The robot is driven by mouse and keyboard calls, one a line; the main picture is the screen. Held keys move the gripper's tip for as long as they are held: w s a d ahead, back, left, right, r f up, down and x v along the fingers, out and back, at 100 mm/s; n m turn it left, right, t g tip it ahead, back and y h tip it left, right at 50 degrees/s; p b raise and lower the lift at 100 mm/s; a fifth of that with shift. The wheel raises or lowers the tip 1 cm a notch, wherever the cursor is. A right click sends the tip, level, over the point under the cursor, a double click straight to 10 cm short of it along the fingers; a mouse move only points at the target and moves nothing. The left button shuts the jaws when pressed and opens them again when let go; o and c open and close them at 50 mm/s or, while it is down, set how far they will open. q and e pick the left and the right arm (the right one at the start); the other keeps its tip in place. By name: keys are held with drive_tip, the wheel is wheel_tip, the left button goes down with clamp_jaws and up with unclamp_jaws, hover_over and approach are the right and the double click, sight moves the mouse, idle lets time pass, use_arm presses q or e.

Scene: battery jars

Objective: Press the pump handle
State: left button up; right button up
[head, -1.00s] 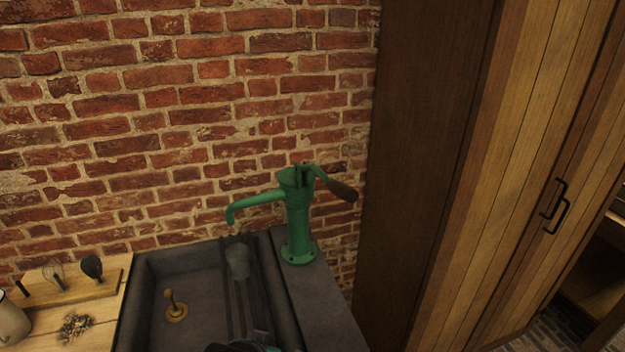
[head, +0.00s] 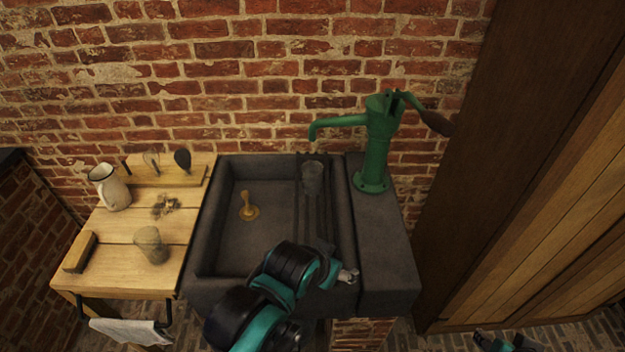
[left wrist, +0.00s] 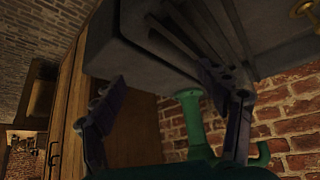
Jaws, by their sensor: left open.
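The green pump (head: 378,145) stands upright on the dark ledge right of the sink, its spout pointing left. Its pump handle (head: 434,121) slopes down to the right and ends in a dark brown grip; nothing touches it. My left arm reaches over the sink's front edge, well below and left of the handle. In the left wrist view my left gripper (left wrist: 165,85) is open and empty, with the pump (left wrist: 192,120) upside down beyond its fingers; I cannot make out the handle there. My right gripper (head: 507,342) shows only in part at the bottom edge, away from the pump.
The dark stone sink (head: 212,235) holds a brass plug (head: 248,207) and a glass (head: 312,178). A wooden counter (head: 120,228) with a jug (head: 110,187) and a brush (head: 79,252) stands left. A tall wooden cabinet (head: 480,160) rises close to the handle's right.

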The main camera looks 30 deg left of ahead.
use_arm(q)
drive_tip(key=shift+r, duration=0.1)
drive_tip(key=c, duration=1.5)
drive_tip(key=w+d+r+m+g+h+p, duration=0.1)
drive_tip(key=w+r+p, duration=0.1)
drive_tip(key=r+p, duration=0.4)
drive_tip(key=w+d+r+m+g+h+p, duration=0.1)
drive_tip(key=r+m+p, duration=0.1)
drive_tip(key=r+p, duration=0.4)
drive_tip(key=w+d+r+m+g+h+p, duration=0.1)
drive_tip(key=r+p, duration=0.5)
drive_tip(key=r, duration=0.7)
drive_tip(key=shift+w+r+g, duration=0.15)
drive_tip(key=shift+w+g, duration=0.15)
drive_tip(key=shift+w, duration=0.5)
clamp_jaws()
drive_tip(key=w+r+m+g+h+p, duration=0.1)
drive_tip(key=w+r+m+h+p, duration=0.1)
drive_tip(key=r+p, duration=0.6)
drive_tip(key=w+d+r+m+g+h+p, duration=0.1)
drive_tip(key=w+r+m+p, duration=0.3)
drive_tip(key=r, duration=1.2)
drive_tip(key=w+g+h+p, duration=0.1)
drive_tip(key=p, duration=0.3)
drive_tip(key=shift+d+m+h+p, duration=0.15)
drive_tip(key=shift+m+h+p, duration=0.15)
drive_tip(key=shift+p, duration=0.1)
drive_tip(key=shift+w, duration=0.1)
